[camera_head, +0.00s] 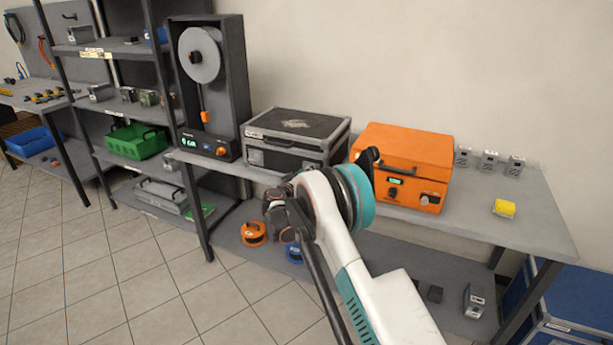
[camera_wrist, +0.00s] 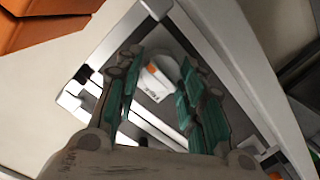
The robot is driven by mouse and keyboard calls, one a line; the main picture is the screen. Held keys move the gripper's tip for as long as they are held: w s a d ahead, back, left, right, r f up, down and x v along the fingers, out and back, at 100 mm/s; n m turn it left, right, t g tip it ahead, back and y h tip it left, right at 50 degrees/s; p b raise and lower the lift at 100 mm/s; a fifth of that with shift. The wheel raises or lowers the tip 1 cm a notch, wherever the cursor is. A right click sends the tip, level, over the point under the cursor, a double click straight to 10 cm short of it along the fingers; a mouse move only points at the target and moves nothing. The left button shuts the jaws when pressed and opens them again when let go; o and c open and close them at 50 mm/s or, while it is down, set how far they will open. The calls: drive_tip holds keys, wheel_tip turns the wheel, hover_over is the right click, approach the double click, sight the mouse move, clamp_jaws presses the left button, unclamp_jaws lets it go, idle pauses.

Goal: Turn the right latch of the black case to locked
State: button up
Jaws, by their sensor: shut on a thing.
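The black case (camera_head: 297,126) stands on the bench in the head view, with a dark lid and silver edging. Its right front is partly hidden by my arm. In the wrist view, the case's silver-edged frame (camera_wrist: 215,40) and dark front fill the middle. My gripper (camera_wrist: 158,68) is at this front, its teal-padded fingers shut on the right latch. A pale piece with an orange mark (camera_wrist: 154,84), which looks like this latch, shows between the fingers. The exact contact and the latch's angle are hard to make out. In the head view my fingers are hidden.
An orange case (camera_head: 405,160) stands close to the right of the black case; its edge also shows in the wrist view (camera_wrist: 40,28). A dark spool unit (camera_head: 212,90) stands to the left. A yellow block (camera_head: 504,208) sits on the bench's right end.

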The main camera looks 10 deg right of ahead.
idle(0.4)
drive_tip(key=o, duration=1.1)
drive_tip(key=shift+f, duration=0.1)
drive_tip(key=v, duration=1.2)
